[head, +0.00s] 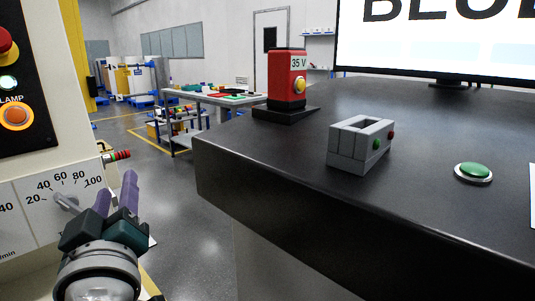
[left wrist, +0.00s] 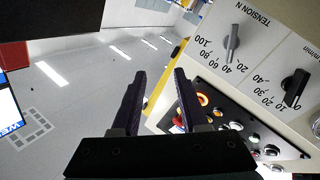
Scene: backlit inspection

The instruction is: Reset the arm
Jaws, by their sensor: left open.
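My left gripper (head: 116,190) is in the lower left of the head view, in front of the cream machine panel, with its two purple fingers pointing up. The fingers stand apart with nothing seen between them. In the left wrist view the same gripper (left wrist: 158,76) shows its dark fingers spread over the floor and the panel's edge. The dial panel (head: 68,222) with a grey knob (head: 66,201) is behind the fingers; whether they touch it I cannot tell. My right gripper is in neither view.
A black table (head: 300,135) fills the right, carrying a red 35 V unit (head: 287,78), a grey slotted block (head: 350,150), a green button (head: 474,170) and a monitor (head: 435,40). A workbench (head: 215,98) stands behind. Open floor (head: 195,215) lies between machine and table.

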